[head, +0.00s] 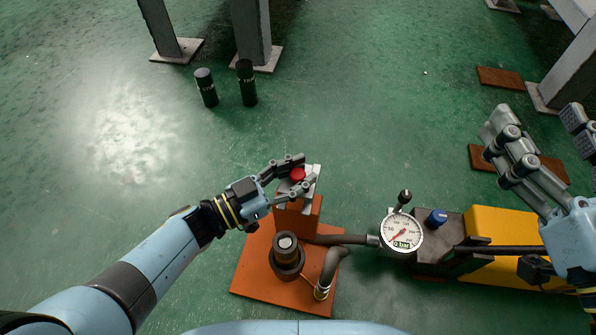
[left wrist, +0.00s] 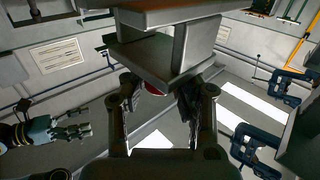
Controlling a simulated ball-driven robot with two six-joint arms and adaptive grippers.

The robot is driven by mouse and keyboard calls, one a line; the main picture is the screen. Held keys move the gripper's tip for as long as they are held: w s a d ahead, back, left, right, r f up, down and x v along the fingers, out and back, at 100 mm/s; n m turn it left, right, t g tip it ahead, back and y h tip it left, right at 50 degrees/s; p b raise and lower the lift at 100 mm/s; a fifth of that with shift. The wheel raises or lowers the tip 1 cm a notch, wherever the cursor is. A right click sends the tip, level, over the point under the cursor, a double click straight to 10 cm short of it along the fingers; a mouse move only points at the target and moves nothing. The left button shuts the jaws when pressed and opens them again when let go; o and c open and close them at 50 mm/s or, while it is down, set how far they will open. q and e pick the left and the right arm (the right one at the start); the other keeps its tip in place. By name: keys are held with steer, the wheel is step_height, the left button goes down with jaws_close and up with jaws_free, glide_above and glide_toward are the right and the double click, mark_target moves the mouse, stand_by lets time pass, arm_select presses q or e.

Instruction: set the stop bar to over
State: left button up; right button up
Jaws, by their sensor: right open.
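A grey stop bar (head: 312,181) sits at a red button (head: 297,174) on top of an orange post (head: 301,217). My left gripper (head: 287,180) reaches in from the left, its fingers apart on either side of the red button and grey parts. In the left wrist view, my left gripper (left wrist: 160,100) has its fingertips at the lower edge of a grey plate (left wrist: 145,62), with a bit of red behind it. I cannot tell whether the fingers grip the bar. My right gripper (head: 540,140) is open and empty at the far right.
A pressure gauge (head: 401,232), a blue knob (head: 437,217) and a yellow block (head: 500,225) stand to the right. Two dark cylinders (head: 246,84) stand behind. Floor on the left is clear.

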arm_select(q)
jaws_close()
steer(key=shift+a, duration=0.15)
arm_select(e)
steer(key=shift+d, duration=0.1)
stand_by(0.3)
arm_select(q)
steer(key=s+p, duration=0.1)
steer(key=s, duration=0.2)
steer(key=s+a+p, duration=0.1)
steer(key=s, duration=0.2)
steer(key=s+a+p, duration=0.1)
steer(key=s, duration=0.2)
steer(key=shift+a+r, duration=0.15)
steer(key=shift+s, duration=0.5)
arm_select(e)
steer(key=s+f+g, duration=0.4)
steer(key=f, duration=0.3)
steer(key=s+d+f+m+g+h, duration=0.1)
steer(key=s+f+g, duration=0.3)
steer(key=f, duration=0.3)
steer(key=shift+s+d+h, duration=0.3)
steer(key=shift+s, duration=0.4)
